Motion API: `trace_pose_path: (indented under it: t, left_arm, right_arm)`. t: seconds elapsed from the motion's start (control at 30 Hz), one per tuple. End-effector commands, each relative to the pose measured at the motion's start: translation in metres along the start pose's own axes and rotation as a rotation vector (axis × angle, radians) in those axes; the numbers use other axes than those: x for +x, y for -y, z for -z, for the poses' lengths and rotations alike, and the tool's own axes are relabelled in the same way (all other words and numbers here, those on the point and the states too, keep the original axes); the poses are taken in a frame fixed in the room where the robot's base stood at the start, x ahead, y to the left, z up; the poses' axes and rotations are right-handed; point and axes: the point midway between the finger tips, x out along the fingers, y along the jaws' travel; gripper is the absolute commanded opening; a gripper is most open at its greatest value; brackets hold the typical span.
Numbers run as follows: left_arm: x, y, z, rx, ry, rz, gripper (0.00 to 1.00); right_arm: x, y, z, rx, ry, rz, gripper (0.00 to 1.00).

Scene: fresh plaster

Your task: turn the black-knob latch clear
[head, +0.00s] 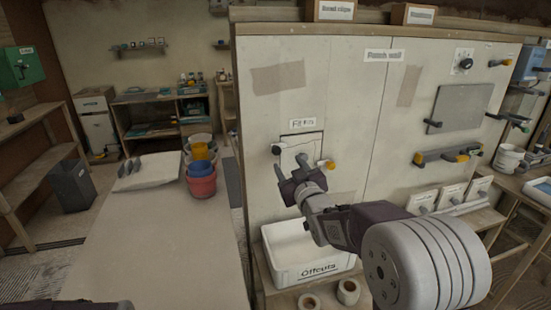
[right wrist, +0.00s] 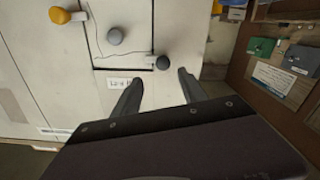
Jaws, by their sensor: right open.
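The black-knob latch (head: 276,150) sits at the upper left of a small square hatch (head: 313,143) in the wall panel. In the right wrist view the black knob (right wrist: 163,62) shows just beyond and between my fingertips, apart from them. A grey knob (right wrist: 115,37) is on the hatch's middle and a yellow knob (right wrist: 60,15) is beyond it; the yellow knob also shows in the head view (head: 330,164). My right gripper (head: 290,170) is open and empty in front of the hatch, also seen in the right wrist view (right wrist: 160,77). My left gripper's fingers do not show.
A white offcuts bin (head: 310,272) stands below the hatch. A grey board (head: 458,108) and several more knobs are on the panel to the right. A long table (head: 165,250) with stacked buckets (head: 201,185) stands to the left, its front part clear.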

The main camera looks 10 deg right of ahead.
Motion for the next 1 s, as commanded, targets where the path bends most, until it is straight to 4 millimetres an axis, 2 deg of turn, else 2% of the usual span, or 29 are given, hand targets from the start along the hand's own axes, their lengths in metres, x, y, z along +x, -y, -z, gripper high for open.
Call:
trace_pose_path:
  t: [0.17,0.4,0.53,0.7,0.9,0.93,1.0]
  left_arm:
    - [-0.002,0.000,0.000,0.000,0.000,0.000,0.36]
    - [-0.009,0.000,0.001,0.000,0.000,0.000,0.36]
    - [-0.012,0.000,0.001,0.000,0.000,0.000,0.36]
    - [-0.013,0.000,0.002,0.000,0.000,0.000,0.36]
    - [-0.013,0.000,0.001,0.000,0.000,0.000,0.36]
    - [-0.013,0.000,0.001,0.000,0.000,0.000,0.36]
    - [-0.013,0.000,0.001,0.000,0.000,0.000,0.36]
  right_arm:
    - [0.009,0.000,0.001,0.000,0.002,0.001,0.50]
    - [0.059,0.000,0.001,0.001,0.001,0.001,0.50]
    - [0.080,0.000,0.001,0.000,0.000,0.001,0.50]
    - [0.091,0.000,0.001,0.000,0.001,0.001,0.50]
    - [0.091,0.000,0.000,0.000,0.001,0.001,0.50]
    - [0.091,0.000,0.000,0.000,0.001,0.001,0.44]
    - [0.091,0.000,0.000,0.000,0.000,0.001,0.25]
